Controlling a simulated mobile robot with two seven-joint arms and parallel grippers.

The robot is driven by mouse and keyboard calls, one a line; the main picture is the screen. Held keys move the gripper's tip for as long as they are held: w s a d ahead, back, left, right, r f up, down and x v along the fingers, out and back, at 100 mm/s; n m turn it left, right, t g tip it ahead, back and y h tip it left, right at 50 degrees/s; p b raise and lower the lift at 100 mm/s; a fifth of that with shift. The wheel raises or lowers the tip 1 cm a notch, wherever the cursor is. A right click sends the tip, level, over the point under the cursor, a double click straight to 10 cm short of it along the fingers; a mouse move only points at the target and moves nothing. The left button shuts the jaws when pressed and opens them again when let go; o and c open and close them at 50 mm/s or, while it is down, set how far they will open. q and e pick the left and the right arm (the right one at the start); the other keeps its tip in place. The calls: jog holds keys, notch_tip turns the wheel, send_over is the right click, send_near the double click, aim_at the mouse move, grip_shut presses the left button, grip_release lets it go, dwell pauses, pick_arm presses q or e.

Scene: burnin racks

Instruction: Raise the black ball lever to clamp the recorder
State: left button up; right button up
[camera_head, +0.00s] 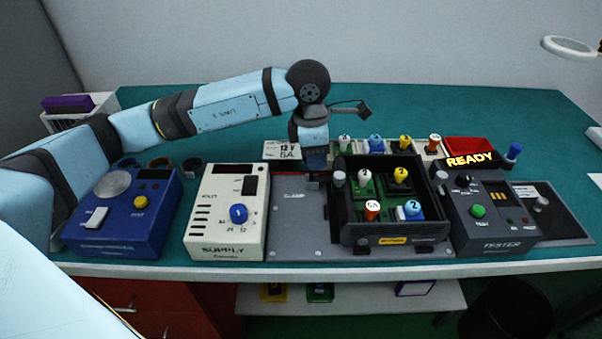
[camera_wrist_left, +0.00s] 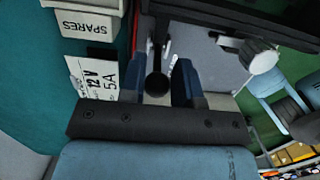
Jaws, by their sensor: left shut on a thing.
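The recorder is, as far as I can tell, the dark box (camera_head: 393,240) with several coloured plugs, sitting on a grey plate (camera_head: 296,235) in the head view. Part of a dark body (camera_wrist_left: 270,22) shows at the top of the left wrist view. The black ball (camera_wrist_left: 157,84) of the lever lies between the fingers of my left gripper (camera_wrist_left: 164,88) in that view. My left gripper (camera_head: 316,172) points down at the recorder's left side and is shut on the ball. It hides the lever in the head view. My right gripper is not in view.
A cream supply unit (camera_head: 225,239) and a blue unit (camera_head: 115,232) stand left of the plate. A tester (camera_head: 492,222) reading READY stands to the right.

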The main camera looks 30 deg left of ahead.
aim_at(315, 180)
pick_arm(q)
jog(key=shift+f, duration=0.1)
jog(key=o, duration=0.7)
notch_tip(315, 180, up, 9)
jog(key=p, duration=0.4)
jog(key=shift+p, duration=0.35)
dwell(0.4)
